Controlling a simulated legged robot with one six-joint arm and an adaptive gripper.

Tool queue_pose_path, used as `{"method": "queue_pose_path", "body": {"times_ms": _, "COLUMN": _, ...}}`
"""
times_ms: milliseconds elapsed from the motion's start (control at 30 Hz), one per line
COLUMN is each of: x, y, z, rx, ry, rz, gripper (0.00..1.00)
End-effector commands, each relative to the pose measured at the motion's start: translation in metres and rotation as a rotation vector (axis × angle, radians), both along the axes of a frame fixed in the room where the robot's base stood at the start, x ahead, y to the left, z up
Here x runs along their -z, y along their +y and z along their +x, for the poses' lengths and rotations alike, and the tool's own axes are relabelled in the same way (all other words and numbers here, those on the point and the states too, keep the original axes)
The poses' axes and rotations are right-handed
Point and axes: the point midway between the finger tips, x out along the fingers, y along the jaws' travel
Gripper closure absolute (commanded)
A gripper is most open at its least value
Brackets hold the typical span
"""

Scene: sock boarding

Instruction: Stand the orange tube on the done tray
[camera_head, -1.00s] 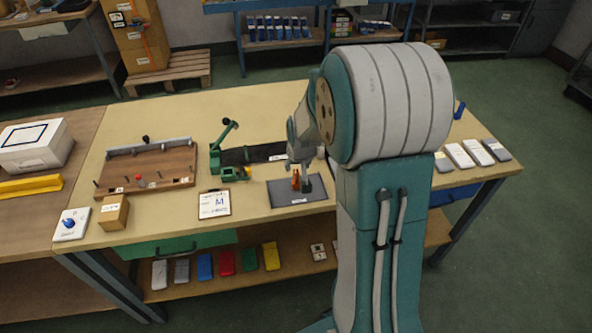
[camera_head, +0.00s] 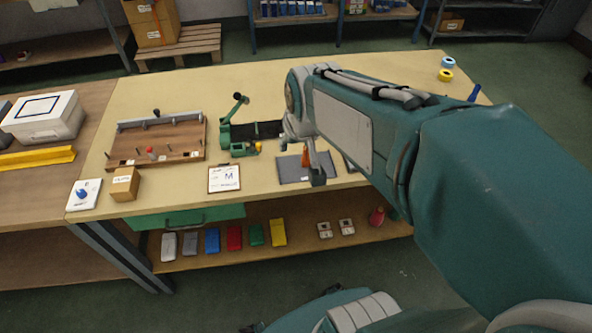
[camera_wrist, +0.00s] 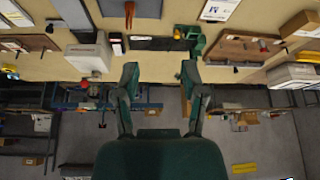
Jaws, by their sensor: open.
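The orange tube (camera_head: 305,157) stands upright on the dark grey tray (camera_head: 290,174) near the table's front edge. It also shows in the wrist view (camera_wrist: 129,14), which is upside down, with the tray (camera_wrist: 147,9) under it at the top edge. My gripper (camera_head: 318,177) is beside the tube in the head view, on its right and nearer side, and partly covers the tray. In the wrist view my gripper (camera_wrist: 160,76) has its fingers spread with nothing between them, and the tube is apart from them.
A green clamp fixture (camera_head: 238,137) and a wooden peg board (camera_head: 160,142) stand left of the tray. A clipboard (camera_head: 224,179) and a cardboard box (camera_head: 125,184) lie near the front edge. Yellow and blue rings (camera_head: 446,75) are at the far right.

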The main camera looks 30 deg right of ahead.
Motion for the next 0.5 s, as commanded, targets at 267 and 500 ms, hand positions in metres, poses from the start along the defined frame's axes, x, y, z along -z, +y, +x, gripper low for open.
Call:
{"method": "queue_pose_path", "body": {"times_ms": 267, "x": -0.025, "y": 0.038, "z": -0.081, "rx": -0.098, "ry": -0.039, "rz": -0.003, "gripper": 0.46}}
{"method": "queue_pose_path", "body": {"times_ms": 500, "x": -0.026, "y": 0.047, "z": -0.111, "rx": -0.131, "ry": -0.046, "rz": -0.002, "gripper": 0.46}}
